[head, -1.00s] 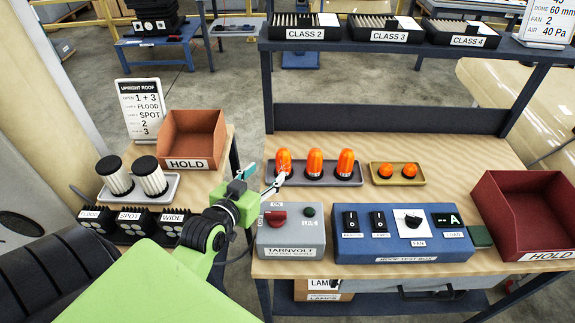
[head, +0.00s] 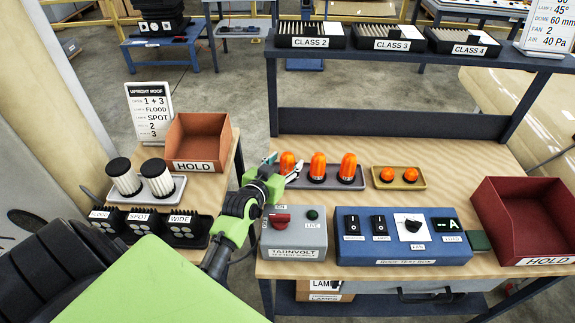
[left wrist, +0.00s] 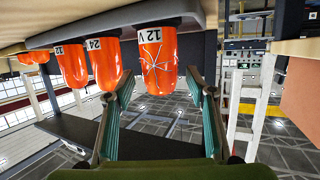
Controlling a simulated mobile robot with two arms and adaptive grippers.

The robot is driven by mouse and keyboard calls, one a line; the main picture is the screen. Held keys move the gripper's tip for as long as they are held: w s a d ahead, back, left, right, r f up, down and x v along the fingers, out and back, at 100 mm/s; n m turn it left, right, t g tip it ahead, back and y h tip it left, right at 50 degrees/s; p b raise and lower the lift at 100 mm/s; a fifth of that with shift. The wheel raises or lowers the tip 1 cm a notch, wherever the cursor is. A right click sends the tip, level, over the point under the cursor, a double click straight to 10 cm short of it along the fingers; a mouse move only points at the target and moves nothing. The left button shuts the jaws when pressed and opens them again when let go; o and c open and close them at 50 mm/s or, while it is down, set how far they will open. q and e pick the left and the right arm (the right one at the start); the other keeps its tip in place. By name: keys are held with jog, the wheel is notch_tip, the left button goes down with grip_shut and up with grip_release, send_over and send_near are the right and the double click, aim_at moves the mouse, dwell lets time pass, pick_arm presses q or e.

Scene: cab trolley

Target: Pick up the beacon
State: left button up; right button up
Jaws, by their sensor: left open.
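Three orange dome beacons stand upright in a row on a grey tray (head: 362,184) on the bench: a left one (head: 287,160), a middle one (head: 318,165) and a right one (head: 348,165). My left gripper (head: 285,168) is open at the left beacon, partly covering its base. In the left wrist view, which is upside down, this beacon (left wrist: 158,60) is labelled 12 V and has white crack-like lines. The open fingertips (left wrist: 160,80) show on either side of it; contact is not visible. The neighbouring beacons are labelled 24 (left wrist: 105,62) and 12 (left wrist: 72,65).
A yellow tray (head: 421,183) with two smaller orange domes stands to the right. The grey Tarnvolt box (head: 295,240) and blue roof test box (head: 400,250) stand in front. HOLD bins stand left (head: 200,140) and right (head: 525,215). A shelf (head: 400,48) runs behind.

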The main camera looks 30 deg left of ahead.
pick_arm(q)
jog(key=shift+x, duration=1.05)
jog(key=c, duration=1.3)
